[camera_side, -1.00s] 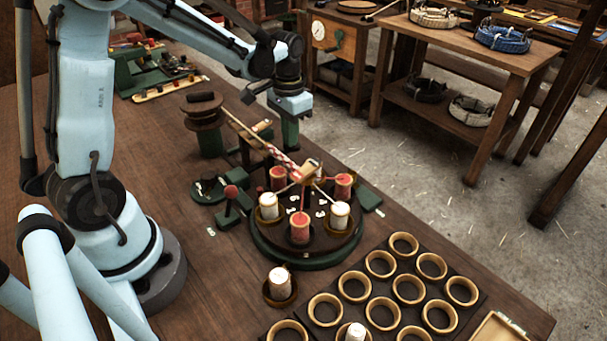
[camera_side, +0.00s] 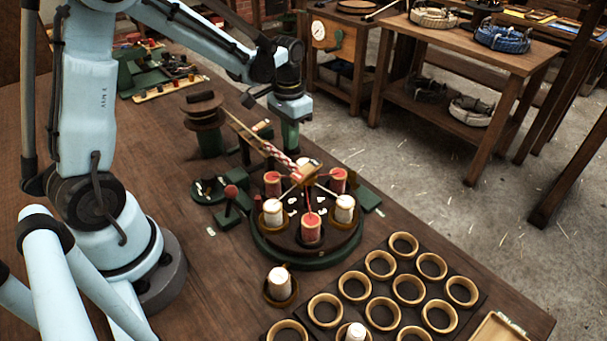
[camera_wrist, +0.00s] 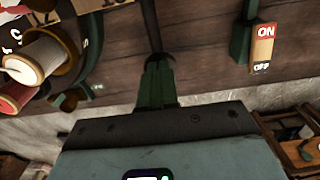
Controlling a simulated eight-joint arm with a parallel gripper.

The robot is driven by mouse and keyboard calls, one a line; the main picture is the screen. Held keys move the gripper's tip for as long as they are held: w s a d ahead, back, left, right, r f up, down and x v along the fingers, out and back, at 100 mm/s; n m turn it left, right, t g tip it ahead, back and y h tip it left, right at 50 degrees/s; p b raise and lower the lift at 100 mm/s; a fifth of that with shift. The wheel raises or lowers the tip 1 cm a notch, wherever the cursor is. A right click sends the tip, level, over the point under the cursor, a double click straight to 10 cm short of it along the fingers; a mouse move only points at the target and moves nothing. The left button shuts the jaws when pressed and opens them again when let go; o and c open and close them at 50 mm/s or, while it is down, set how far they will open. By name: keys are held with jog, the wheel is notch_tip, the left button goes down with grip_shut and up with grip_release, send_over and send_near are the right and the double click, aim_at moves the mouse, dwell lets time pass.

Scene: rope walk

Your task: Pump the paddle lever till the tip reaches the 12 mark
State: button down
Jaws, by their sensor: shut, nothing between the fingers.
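My gripper (camera_side: 290,135) points down behind the round bobbin table (camera_side: 305,255), its green fingers together and empty. In the wrist view the fingers (camera_wrist: 158,85) are in front of a dark rod with a rounded end (camera_wrist: 152,30). This may be the paddle lever; the fingers cover part of it, and I cannot tell whether they touch. Red and white bobbins stand on the round table, with strands meeting at a red-and-white braid (camera_side: 281,156). The braid runs up left toward a wooden reel (camera_side: 204,110). The 12 mark and the tip cannot be made out.
A red-knobbed lever (camera_side: 231,192) stands left of the bobbin table. An ON/OFF switch (camera_wrist: 263,48) is right of my fingers in the wrist view.

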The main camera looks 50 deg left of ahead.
dwell(0.3)
jog(key=shift+s+r, duration=0.15)
jog(key=shift+r, duration=2.95)
jog(key=shift+s+d+r, duration=0.25)
jog(key=shift+d+r, duration=0.05)
jog(key=s+d+r+t, duration=0.3)
jog(key=s+d+t, duration=0.4)
jog(key=s+d, duration=0.1)
jog(key=shift+s, duration=0.5)
